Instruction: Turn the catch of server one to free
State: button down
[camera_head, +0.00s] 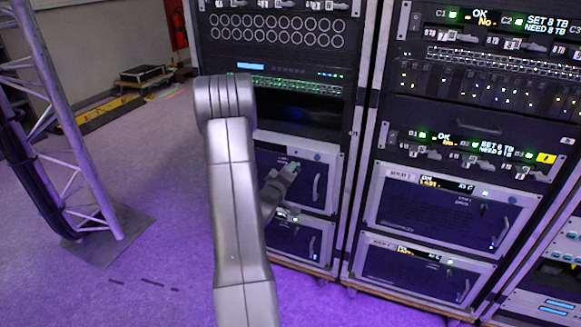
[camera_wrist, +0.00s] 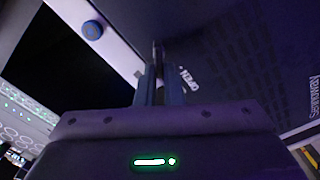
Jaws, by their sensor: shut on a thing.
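A grey-framed server front (camera_head: 328,160) sits in the left rack, and I take it as server one; no server number is readable on it. My gripper (camera_head: 293,165) is at its upper middle. In the wrist view, the gripper (camera_wrist: 159,78) is shut on a thin dark catch (camera_wrist: 157,52), mostly hidden between the fingers. An "OPEN" label (camera_wrist: 189,79) is printed just right of the fingers. A round blue button (camera_wrist: 92,30) is on the pale frame at upper left. I cannot tell the catch's exact angle.
Another server front (camera_head: 312,243) lies below, and a vertical handle (camera_head: 316,187) stands right of my gripper. The right rack (camera_head: 372,190) is close by. A truss tower (camera_head: 70,130) stands at left.

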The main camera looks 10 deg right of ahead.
jog(key=n, duration=0.2)
jog(key=n+p, duration=0.1)
jog(key=n, duration=0.1)
jog(key=n+p, duration=0.1)
jog(key=n, duration=0.1)
jog(key=shift+a+f, duration=0.1)
jog(key=shift+f, duration=0.2)
jog(key=shift+n, duration=0.3)
jog(key=c, duration=1.6)
grip_release()
jog(key=shift+w, duration=0.1)
jog(key=shift+o, duration=0.2)
jog(key=p+v, duration=0.1)
jog(key=v, duration=1.2)
jog(key=shift+s+a, duration=0.25)
jog(key=shift+s, duration=0.1)
jog(key=shift+w, duration=0.1)
